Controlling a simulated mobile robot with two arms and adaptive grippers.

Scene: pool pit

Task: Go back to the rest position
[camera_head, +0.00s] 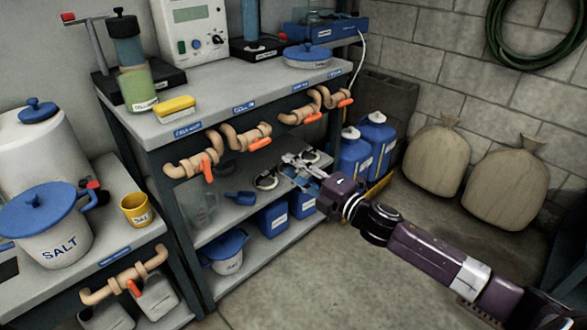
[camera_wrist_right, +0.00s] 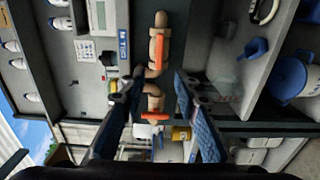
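My right gripper (camera_head: 297,172) reaches in from the right in the head view, in front of the shelf below the pipe valves. In the right wrist view its two fingers (camera_wrist_right: 155,100) are spread apart with nothing between them. Behind the fingers, tan pipes with orange valve handles (camera_wrist_right: 158,50) show on the bench front. No part of my left arm or left gripper shows in either view.
A bench (camera_head: 205,108) carries a yellow sponge (camera_head: 174,106) and lab devices. Tan pipes with orange handles (camera_head: 208,168) stick out from its front edge. Blue jugs (camera_head: 376,140) and sacks (camera_head: 505,185) stand by the wall. The floor (camera_head: 330,275) in front is clear.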

